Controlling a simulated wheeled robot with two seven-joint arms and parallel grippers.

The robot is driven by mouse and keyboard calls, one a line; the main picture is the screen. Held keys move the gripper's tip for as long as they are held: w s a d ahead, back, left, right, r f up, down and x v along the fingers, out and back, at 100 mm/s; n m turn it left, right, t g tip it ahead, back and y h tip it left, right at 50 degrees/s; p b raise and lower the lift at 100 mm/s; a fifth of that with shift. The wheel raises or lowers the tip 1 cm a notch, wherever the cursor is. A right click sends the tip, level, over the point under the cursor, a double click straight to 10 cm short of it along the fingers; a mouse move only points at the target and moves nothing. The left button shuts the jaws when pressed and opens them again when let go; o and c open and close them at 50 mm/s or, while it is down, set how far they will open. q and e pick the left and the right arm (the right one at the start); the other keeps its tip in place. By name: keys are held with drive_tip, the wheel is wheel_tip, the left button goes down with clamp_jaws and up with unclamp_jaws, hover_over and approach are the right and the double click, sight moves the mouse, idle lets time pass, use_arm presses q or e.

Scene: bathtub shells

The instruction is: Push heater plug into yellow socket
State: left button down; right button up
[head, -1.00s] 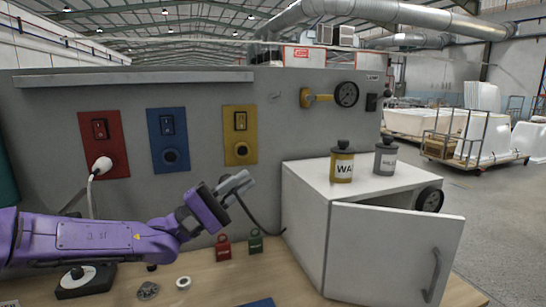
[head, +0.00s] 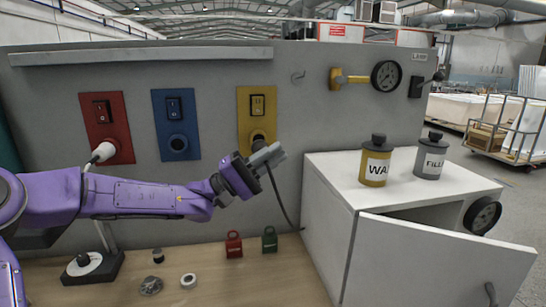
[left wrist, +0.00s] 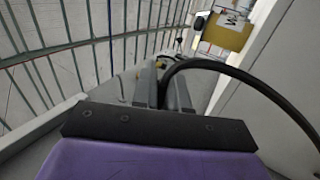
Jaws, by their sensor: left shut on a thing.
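The yellow socket panel (head: 244,112) is on the grey wall, with a switch above and a dark round socket (head: 257,135) below. My left gripper (head: 270,154) is just below and in front of that socket, shut on the heater plug (head: 259,146). The plug is mostly hidden by the fingers; I cannot tell whether it touches the socket. Its black cable (head: 278,195) hangs from the gripper toward the white cabinet. In the left wrist view the cable (left wrist: 235,72) curves away right from the fingers (left wrist: 164,92). My right gripper is out of view.
A red panel (head: 119,134) with a white plug (head: 104,151) and a blue panel (head: 161,116) are to the left. The white cabinet (head: 330,200), its door ajar, stands right, bearing yellow (head: 374,166) and grey (head: 430,160) tins. Red and green padlock-shaped pieces are on the bench below.

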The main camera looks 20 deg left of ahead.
use_arm(q)
drive_tip(key=w+a, duration=0.2)
drive_tip(key=w, duration=0.3)
drive_tip(key=shift+w+a+f, duration=0.15)
drive_tip(key=shift+a+f, duration=0.2)
drive_tip(key=shift+f, duration=0.05)
use_arm(e)
drive_tip(key=shift+w+r, duration=0.1)
drive_tip(key=shift+w, duration=0.35)
use_arm(q)
drive_tip(key=shift+w+f+p, duration=0.1)
drive_tip(key=shift+w+p, duration=0.05)
drive_tip(key=shift+p, duration=0.15)
use_arm(e)
drive_tip(key=shift+r, duration=0.1)
drive_tip(key=shift+r, duration=0.2)
use_arm(q)
drive_tip(key=shift+p, duration=0.4)
use_arm(e)
drive_tip(key=shift+r, duration=0.2)
use_arm(q)
drive_tip(key=shift+w+a+r, duration=0.2)
drive_tip(key=shift+w+a, duration=0.5)
drive_tip(key=shift+w, duration=0.05)
idle(0.4)
